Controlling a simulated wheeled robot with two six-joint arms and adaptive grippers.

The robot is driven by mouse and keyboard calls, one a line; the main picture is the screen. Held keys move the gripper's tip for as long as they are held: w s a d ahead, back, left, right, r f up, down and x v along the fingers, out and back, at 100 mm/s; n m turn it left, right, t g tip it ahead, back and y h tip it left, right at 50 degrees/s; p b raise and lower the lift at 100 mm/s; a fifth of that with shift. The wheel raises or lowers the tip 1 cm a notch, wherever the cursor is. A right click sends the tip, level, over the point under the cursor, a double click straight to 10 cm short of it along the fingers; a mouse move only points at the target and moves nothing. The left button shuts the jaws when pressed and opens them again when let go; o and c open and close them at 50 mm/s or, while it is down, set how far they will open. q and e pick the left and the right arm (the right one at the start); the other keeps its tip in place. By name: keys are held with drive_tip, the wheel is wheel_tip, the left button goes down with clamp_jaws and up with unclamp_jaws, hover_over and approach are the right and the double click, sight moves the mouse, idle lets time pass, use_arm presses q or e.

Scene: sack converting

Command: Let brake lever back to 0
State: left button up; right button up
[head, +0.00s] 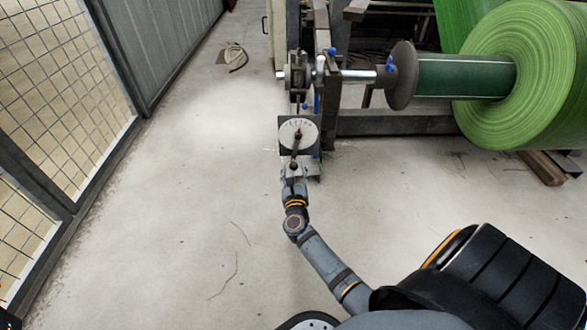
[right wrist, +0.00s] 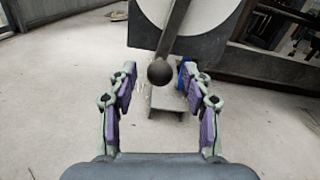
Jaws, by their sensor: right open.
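The brake lever (head: 296,150) is a dark rod on a round white dial plate (head: 299,126) with small markings, at the end of the machine frame. In the right wrist view the lever (right wrist: 172,32) runs down, tilted slightly left, to a round black knob (right wrist: 160,73). The lever's pivot is out of that view. My right gripper (head: 294,172) is at the lower end of the lever. In the right wrist view its purple-padded fingers (right wrist: 158,82) are spread wide on either side of the knob, with gaps on both sides. My left gripper is not in view.
A large green roll (head: 525,75) sits on a shaft with a brown disc (head: 402,75) at upper right. A mesh fence (head: 60,80) runs along the left. A crumpled sack (head: 232,56) lies on the floor behind. The floor (head: 190,180) left of the lever is clear.

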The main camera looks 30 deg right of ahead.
sight(296, 153)
drive_tip(key=shift+x, duration=1.4)
clamp_jaws()
